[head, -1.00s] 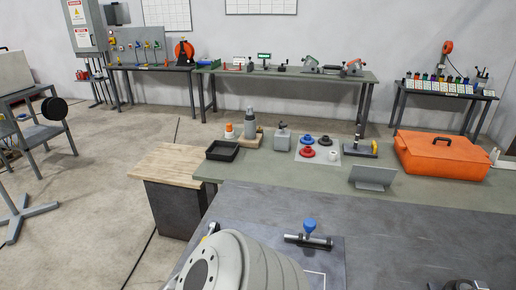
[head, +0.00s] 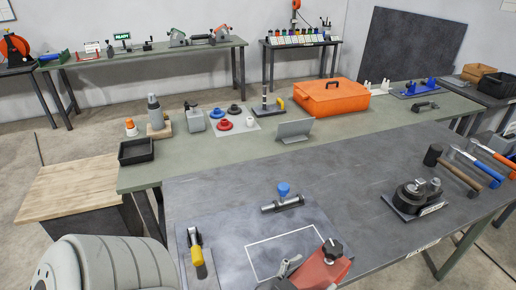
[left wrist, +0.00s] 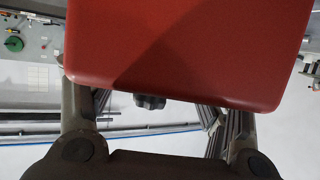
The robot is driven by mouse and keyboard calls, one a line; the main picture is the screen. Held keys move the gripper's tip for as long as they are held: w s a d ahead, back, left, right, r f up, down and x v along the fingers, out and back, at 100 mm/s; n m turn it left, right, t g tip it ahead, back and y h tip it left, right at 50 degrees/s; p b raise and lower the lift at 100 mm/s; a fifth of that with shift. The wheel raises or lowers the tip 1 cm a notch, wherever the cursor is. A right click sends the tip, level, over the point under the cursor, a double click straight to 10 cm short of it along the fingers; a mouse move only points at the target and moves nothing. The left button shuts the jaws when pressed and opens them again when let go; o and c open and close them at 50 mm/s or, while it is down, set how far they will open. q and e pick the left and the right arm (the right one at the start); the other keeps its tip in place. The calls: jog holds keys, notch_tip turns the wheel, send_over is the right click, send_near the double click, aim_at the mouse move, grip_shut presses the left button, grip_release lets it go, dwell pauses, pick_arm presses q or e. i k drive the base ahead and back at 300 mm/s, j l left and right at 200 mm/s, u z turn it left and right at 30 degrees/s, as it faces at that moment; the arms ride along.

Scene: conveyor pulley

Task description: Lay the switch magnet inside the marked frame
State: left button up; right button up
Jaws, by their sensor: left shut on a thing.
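The switch magnet is a red block with a black knob (head: 325,268) at the bottom of the head view. Its red body also fills the top of the left wrist view (left wrist: 185,50). My left gripper (left wrist: 155,98) is shut on it, a finger on each side. In the head view, a grey part of the gripper (head: 288,268) shows left of the red block. The marked frame is a white outline (head: 272,240) on a dark plate (head: 222,237). The magnet overlaps its lower right corner in the picture; its height above the plate is unclear. My right gripper is not in view.
A blue-knobbed clamp (head: 283,198) lies behind the frame, and a yellow-handled tool (head: 198,258) left of it. A black pulley-like assembly (head: 415,195) and several hammers (head: 475,165) are on the right. The table between clamp and assembly is clear.

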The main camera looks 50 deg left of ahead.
aim_at(289, 252)
jog(key=k+j, duration=0.7)
jog(key=i+j, duration=0.4)
